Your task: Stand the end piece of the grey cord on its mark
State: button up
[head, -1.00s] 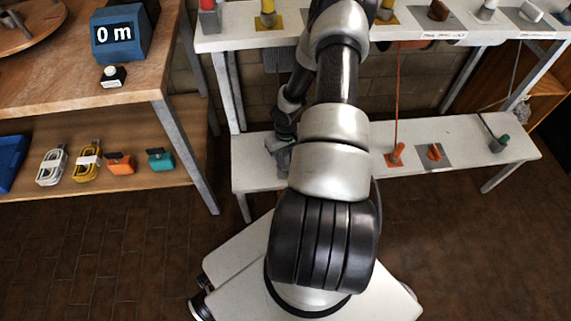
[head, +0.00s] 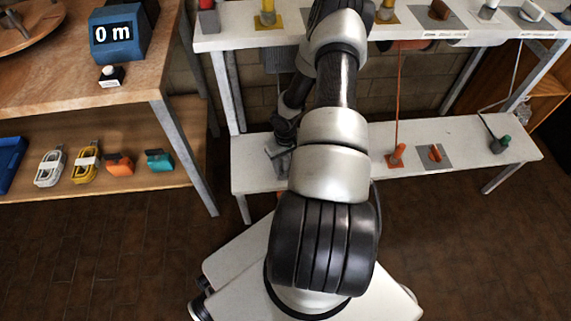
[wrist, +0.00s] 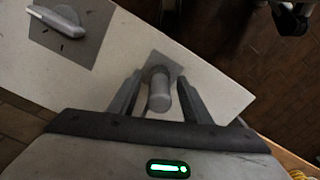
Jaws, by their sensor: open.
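The grey end piece (wrist: 160,98) shows in the wrist view as a short cylinder that appears upright on a darker grey square mark (wrist: 172,68). My gripper (wrist: 160,83) is open, with one finger on each side of the piece and gaps visible beside it. A grey fitting with a bar (wrist: 62,18) lies on another grey plate at the upper left. In the head view, my gripper (head: 280,152) is over the left end of the low white bench (head: 250,175).
On the low bench, an orange end piece (head: 397,155) with its cord, an orange fitting (head: 435,154) and a green-topped piece (head: 501,144) stand to the right. A white shelf (head: 230,40) with several fittings is above. A wooden workbench (head: 60,80) stands left.

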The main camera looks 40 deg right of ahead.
aim_at(285, 157)
notch_tip(285, 157, up, 8)
jog(key=shift+f+p, duration=0.15)
jog(key=shift+p, duration=0.9)
dwell(1.7)
